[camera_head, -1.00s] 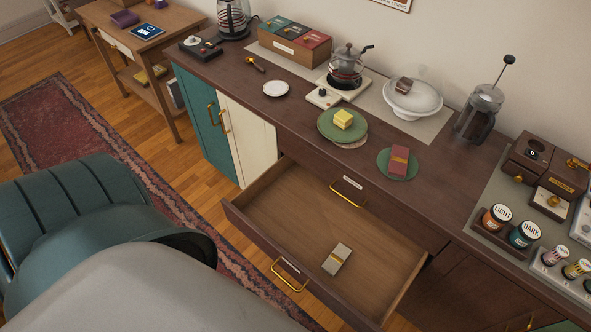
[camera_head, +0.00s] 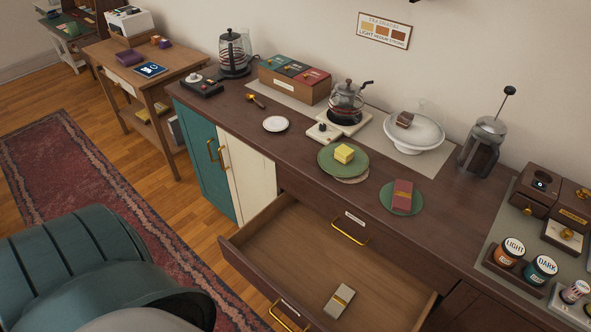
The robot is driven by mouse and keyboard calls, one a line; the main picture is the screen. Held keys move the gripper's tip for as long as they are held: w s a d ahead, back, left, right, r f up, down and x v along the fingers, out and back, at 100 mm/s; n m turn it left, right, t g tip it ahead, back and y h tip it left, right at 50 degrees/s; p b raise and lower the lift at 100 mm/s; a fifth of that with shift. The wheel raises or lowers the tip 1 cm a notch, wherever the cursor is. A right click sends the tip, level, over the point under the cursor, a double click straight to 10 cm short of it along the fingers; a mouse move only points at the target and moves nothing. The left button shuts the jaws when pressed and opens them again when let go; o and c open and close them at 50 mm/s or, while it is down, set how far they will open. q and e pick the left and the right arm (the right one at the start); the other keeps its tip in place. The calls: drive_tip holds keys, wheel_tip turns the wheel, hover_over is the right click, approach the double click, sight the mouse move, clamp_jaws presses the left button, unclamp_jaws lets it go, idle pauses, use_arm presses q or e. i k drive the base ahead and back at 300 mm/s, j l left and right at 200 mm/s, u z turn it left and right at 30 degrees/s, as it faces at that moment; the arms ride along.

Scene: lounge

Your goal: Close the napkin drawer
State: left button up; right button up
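The open wooden drawer (camera_head: 285,240) is pulled well out from the dark brown sideboard, below its counter. A folded grey-beige napkin with a gold band (camera_head: 339,300) lies on the drawer floor. The drawer front has a brass handle (camera_head: 287,315) with a small label, partly cut off by the bottom edge of the view. A closed drawer with a brass handle (camera_head: 350,233) and a label sits just above the open one. Neither gripper is in view. A teal and grey part of my own body fills the lower left.
The counter holds a green plate with a yellow block (camera_head: 343,153), a green plate with a reddish folded item (camera_head: 402,198), a kettle (camera_head: 346,103), a cake stand (camera_head: 413,133) and a French press (camera_head: 483,145). A red rug (camera_head: 90,180) lies on the floor left of the drawer.

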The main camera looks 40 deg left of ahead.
sight(290, 253)
drive_tip(key=k+j, duration=0.15)
drive_tip(key=j, duration=0.15)
drive_tip(key=k+j, duration=0.1)
drive_tip(key=j, duration=0.25)
drive_tip(key=k+j, duration=0.15)
drive_tip(key=j, duration=0.15)
drive_tip(key=k+j, duration=0.1)
drive_tip(key=j, duration=0.25)
drive_tip(key=z, duration=0.05)
